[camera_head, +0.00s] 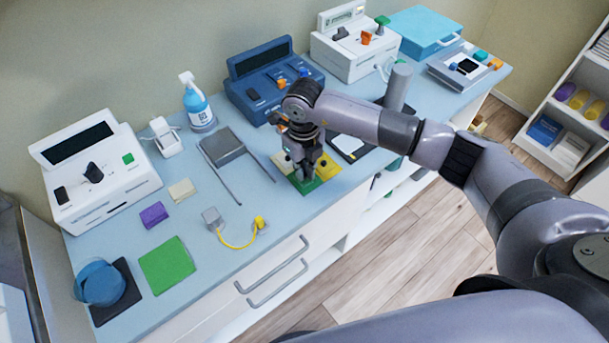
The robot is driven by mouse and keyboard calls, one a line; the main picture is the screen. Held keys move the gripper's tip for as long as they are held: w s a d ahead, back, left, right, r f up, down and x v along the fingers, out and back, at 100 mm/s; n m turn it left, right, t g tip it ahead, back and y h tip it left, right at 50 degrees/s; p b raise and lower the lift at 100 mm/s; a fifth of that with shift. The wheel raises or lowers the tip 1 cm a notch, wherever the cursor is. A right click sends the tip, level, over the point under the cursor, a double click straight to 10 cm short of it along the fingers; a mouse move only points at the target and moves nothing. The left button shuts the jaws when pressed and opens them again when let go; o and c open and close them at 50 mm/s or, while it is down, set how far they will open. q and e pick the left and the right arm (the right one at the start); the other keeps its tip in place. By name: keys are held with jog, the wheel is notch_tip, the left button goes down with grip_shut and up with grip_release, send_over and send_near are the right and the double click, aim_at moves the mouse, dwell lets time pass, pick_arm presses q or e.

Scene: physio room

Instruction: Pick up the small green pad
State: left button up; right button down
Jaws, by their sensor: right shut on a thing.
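The small green pad (306,186) is at the front edge of the blue-grey counter, right under my right gripper (303,175). My right gripper points down and is shut on the small green pad, its fingers covering part of it. I cannot tell whether the pad is clear of the surface. A yellow pad (326,170) lies right beside it. A larger green pad (167,265) lies flat at the left front of the counter. My left gripper is not in view.
Behind the gripper stand a blue device (273,82) and a white device (355,45). A spray bottle (197,103), a grey pad with leads (223,148) and a yellow cable (240,238) are to the left. A grey cylinder (398,87) stands to the right.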

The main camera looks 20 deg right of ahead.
jog(key=shift+w+r, duration=0.1)
jog(key=shift+r, duration=0.4)
notch_tip(320, 180, up, 19)
jog(key=b, duration=0.4)
